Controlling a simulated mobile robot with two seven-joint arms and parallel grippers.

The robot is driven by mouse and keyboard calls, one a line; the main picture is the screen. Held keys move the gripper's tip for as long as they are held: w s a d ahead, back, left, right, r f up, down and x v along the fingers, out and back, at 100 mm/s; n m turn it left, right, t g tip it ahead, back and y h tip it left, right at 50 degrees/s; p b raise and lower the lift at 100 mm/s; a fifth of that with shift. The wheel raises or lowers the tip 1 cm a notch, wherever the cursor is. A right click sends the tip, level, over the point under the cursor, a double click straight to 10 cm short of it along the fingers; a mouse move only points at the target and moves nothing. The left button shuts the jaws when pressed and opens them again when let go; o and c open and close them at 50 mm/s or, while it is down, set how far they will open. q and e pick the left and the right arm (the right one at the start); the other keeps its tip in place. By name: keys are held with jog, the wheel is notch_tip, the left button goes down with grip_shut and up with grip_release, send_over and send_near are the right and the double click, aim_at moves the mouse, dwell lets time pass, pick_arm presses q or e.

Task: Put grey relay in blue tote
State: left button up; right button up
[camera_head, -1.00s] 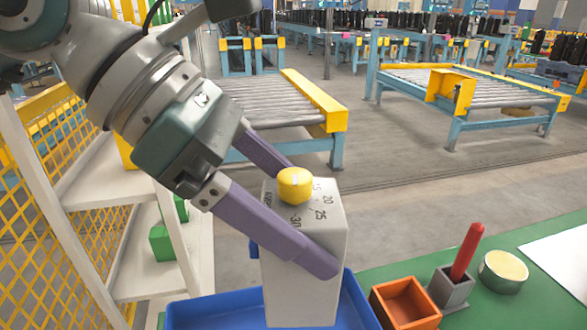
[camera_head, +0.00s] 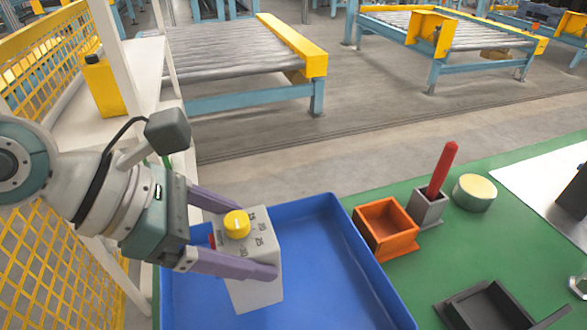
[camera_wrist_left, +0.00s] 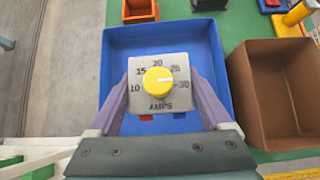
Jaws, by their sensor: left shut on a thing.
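The grey relay (camera_head: 255,290) is a pale grey block with a yellow dial and printed numbers on top. My left gripper (camera_head: 254,243) is shut on it, with one purple finger on each side. The relay is upright, over the left part of the blue tote (camera_head: 345,250). I cannot tell whether its base touches the tote floor. In the left wrist view the relay (camera_wrist_left: 158,104) sits between the fingers, with the blue tote (camera_wrist_left: 215,42) around and below it. The tote shows no other object inside. My right gripper is not in view.
An orange open box (camera_head: 388,228), a grey holder with a red peg (camera_head: 441,170) and a round cream-topped tin (camera_head: 474,192) stand right of the tote on the green surface. A black tray (camera_head: 490,305) is nearer. A brown bin (camera_wrist_left: 240,95) adjoins the tote in the wrist view.

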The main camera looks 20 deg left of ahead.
pick_arm(q)
jog(key=shift+f+b, duration=0.6)
jog(key=shift+f, duration=1.7)
jog(key=shift+f, duration=0.15)
jog(key=o, duration=1.6)
jog(key=shift+c, duration=0.2)
